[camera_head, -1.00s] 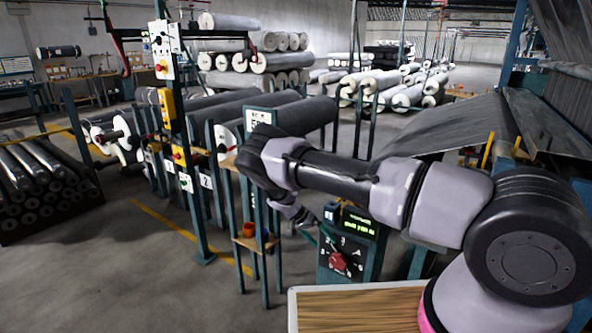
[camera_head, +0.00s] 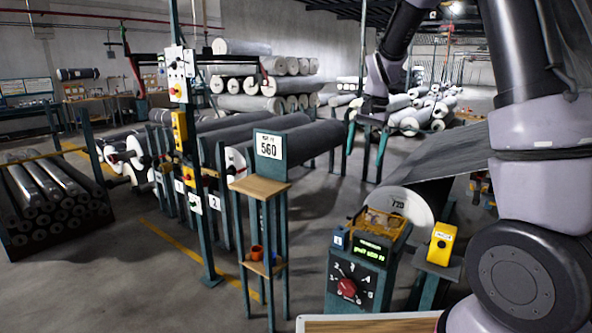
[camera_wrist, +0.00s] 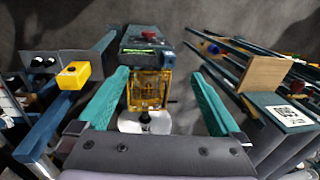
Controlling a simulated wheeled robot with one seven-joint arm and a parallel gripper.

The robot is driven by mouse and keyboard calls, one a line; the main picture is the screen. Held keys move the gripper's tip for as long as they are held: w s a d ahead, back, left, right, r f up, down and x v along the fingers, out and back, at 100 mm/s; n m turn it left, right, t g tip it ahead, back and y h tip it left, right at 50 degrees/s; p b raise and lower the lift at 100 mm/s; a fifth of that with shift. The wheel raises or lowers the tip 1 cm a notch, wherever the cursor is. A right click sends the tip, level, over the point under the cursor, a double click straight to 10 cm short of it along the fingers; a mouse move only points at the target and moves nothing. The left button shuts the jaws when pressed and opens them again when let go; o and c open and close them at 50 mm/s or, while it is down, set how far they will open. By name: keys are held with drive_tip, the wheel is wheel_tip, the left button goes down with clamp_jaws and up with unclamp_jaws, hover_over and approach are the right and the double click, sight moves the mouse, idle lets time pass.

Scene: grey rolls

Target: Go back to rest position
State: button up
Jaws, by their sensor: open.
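My gripper (camera_head: 366,150) hangs from my raised, folded arm at the upper right of the head view, pointing down. Its two teal fingers are wide apart with nothing between them. In the wrist view my gripper (camera_wrist: 161,76) is also open, and an amber, cage-like part (camera_wrist: 147,92) lies below in the gap, apart from the fingers. That amber part also shows in the head view (camera_head: 383,222), on top of the control box (camera_head: 352,280) with a red dial and a green display. My arm hides part of the right side.
A stand with a "560" sign (camera_head: 269,146) and small wooden shelf (camera_head: 258,187) is left of the control box. A yellow box (camera_head: 441,243) is on its right. A large grey roll (camera_head: 410,205) lies behind. Open floor (camera_head: 130,280) is at the left front.

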drive_tip(key=s+d+r+n+t+y, duration=0.1)
drive_tip(key=s+d+r+t+y, duration=0.2)
drive_tip(key=s+r, duration=1)
drive_tip(key=s+d+r+n+t+h, duration=0.2)
drive_tip(key=s+t, duration=0.1)
drive_tip(key=s, duration=0.9)
drive_tip(key=shift+s+d+r, duration=0.2)
drive_tip(key=shift+s, duration=0.2)
clamp_jaws()
